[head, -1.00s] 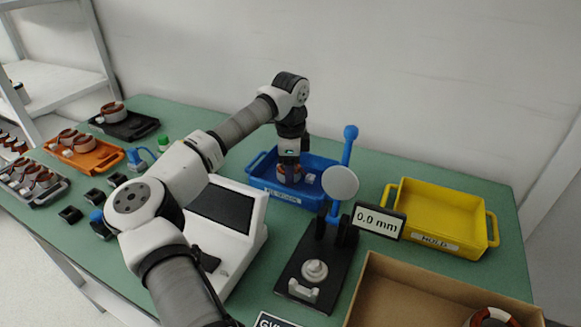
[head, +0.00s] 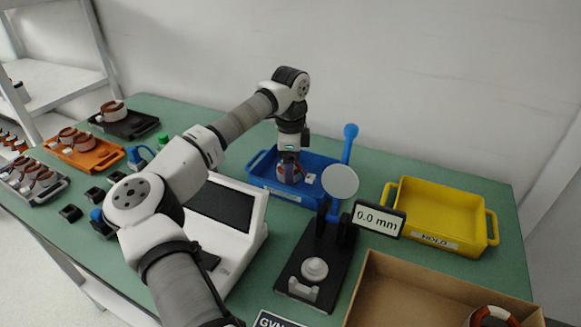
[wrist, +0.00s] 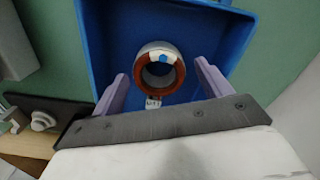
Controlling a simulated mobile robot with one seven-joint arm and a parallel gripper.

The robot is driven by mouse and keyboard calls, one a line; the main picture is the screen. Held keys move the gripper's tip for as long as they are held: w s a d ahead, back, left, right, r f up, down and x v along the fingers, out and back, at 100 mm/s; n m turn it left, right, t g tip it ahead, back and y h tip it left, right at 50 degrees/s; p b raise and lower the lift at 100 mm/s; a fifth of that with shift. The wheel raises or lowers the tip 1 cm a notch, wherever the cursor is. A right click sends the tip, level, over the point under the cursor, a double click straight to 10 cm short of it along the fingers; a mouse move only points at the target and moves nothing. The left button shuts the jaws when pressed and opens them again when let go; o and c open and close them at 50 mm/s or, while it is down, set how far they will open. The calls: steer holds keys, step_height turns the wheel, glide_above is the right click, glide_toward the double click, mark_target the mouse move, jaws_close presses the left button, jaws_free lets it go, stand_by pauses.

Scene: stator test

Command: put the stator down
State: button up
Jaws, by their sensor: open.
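The stator (wrist: 178,74), a ring with copper-brown windings, a pale band and a blue mark, sits in the blue tray (wrist: 96,45). In the wrist view it lies between the two lilac fingers of my gripper (wrist: 161,75), with a visible gap on each side. My gripper is open. In the head view my gripper (head: 290,158) is over the blue tray (head: 262,178), and the stator (head: 290,175) is partly hidden by the fingers. A small white tag (wrist: 153,101) is beside the stator.
The gauge stand (head: 322,262) with a 0.0 mm display (head: 379,218) is right of the blue tray. A yellow tray (head: 440,205) and a cardboard box (head: 400,300) holding another ring stand farther right. Orange (head: 103,158) and black (head: 130,129) trays are at left.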

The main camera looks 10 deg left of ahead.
step_height(320, 180, up, 11)
steer(key=shift+b, duration=0.35)
